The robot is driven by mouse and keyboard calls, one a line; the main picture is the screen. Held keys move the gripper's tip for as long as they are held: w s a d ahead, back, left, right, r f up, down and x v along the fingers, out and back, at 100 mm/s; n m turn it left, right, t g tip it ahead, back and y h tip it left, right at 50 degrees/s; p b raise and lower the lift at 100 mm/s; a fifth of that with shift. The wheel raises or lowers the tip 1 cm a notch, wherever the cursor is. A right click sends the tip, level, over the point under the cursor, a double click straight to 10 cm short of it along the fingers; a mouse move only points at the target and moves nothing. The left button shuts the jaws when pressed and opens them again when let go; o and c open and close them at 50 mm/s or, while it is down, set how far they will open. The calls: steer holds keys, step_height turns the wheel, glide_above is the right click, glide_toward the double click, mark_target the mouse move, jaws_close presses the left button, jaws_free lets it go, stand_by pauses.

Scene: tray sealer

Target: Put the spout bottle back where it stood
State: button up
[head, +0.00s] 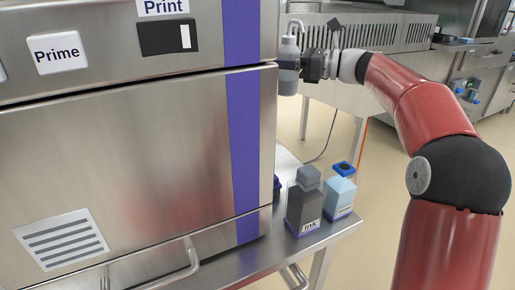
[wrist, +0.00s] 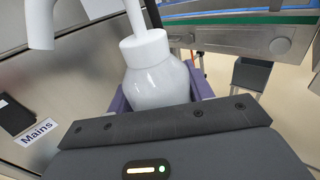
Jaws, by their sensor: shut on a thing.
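The spout bottle (head: 289,48) is whitish with a rounded body, and it is held up beside the machine's upper right corner. In the wrist view the spout bottle (wrist: 155,70) shows its collar and a bent white spout at the top left. My gripper (head: 290,62) is shut around its body, and the bottle looks upright in the head view. In the wrist view my gripper (wrist: 158,95) has purplish pads on both sides of the bottle. The bottle's lower part is hidden behind the gripper body in the wrist view.
A grey ink bottle (head: 304,204) and a pale blue bottle with a blue cap (head: 340,192) stand on the steel side shelf (head: 330,232). The large steel machine (head: 130,150) fills the left. Open floor (head: 390,220) lies right of the shelf. A grey bin (wrist: 250,75) shows in the wrist view.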

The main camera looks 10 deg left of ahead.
step_height(320, 180, down, 20)
steer(key=shift+d+r+b, duration=0.1)
steer(key=shift+r+b, duration=0.15)
steer(key=shift+b, duration=0.9)
steer(key=shift+f, duration=0.15)
steer(key=o, duration=1.1)
steer(key=shift+d, duration=0.15)
steer(key=d, duration=0.3)
steer(key=s+d, duration=0.1)
steer(key=d, duration=0.3)
steer(key=s+d, duration=0.1)
steer(key=d, duration=0.3)
steer(key=shift+s+d+r, duration=0.15)
steer(key=shift+d+r, duration=0.05)
steer(key=shift+d, duration=0.05)
